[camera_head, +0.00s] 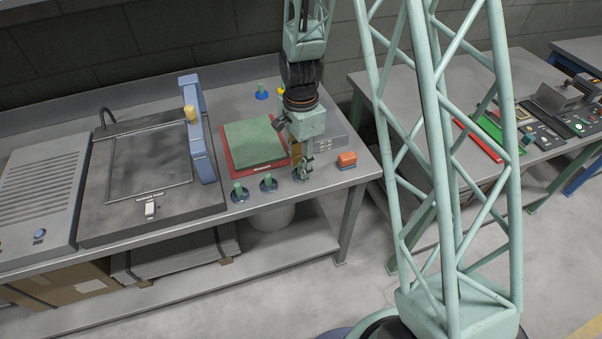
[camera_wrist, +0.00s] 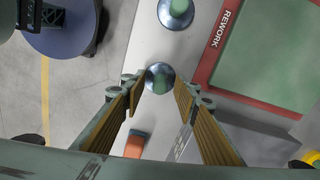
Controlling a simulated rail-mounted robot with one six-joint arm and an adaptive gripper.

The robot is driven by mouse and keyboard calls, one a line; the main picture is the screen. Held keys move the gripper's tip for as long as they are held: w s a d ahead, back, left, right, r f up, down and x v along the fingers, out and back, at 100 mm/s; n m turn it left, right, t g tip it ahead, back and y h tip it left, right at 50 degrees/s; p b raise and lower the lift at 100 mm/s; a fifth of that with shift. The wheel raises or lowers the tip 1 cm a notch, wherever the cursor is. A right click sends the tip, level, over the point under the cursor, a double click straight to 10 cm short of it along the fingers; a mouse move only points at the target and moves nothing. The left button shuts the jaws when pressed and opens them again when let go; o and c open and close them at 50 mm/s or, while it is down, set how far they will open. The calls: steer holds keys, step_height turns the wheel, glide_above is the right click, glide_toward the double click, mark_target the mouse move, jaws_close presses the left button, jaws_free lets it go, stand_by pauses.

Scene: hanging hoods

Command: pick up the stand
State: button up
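Small stands with round blue bases and green posts are on the grey bench. Two show at the front edge in the head view, one at the left (camera_head: 239,193) and one beside it (camera_head: 268,184). A third stand (camera_head: 298,177) is partly hidden behind my gripper (camera_head: 304,168). In the wrist view, a stand (camera_wrist: 160,78) appears between the fingertips of my gripper (camera_wrist: 160,82), seen from above, with a gap on each side. The fingers are spread and hold nothing. Another stand (camera_wrist: 176,11) is above it in that view. A further stand (camera_head: 262,93) is at the back.
A red tray (camera_head: 229,150) with a green pad lies behind the front stands; its rim reads "REWORK" in the wrist view (camera_wrist: 225,28). An orange block (camera_head: 346,160) is at the right bench corner. A blue upright frame (camera_head: 196,130) stands left of the tray.

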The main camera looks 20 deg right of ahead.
stand_by(0.5)
jaws_close()
steer(key=shift+r, duration=0.2)
steer(key=shift+r+p, duration=0.4)
steer(key=shift+r, duration=1.15)
steer(key=shift+s+r, duration=0.1)
steer(key=shift+s, duration=0.05)
steer(key=s+r, duration=0.1)
steer(key=s, duration=1.4)
steer(key=shift+s+r+p, duration=0.2)
steer(key=shift+s+p, duration=0.15)
steer(key=shift+p, duration=0.05)
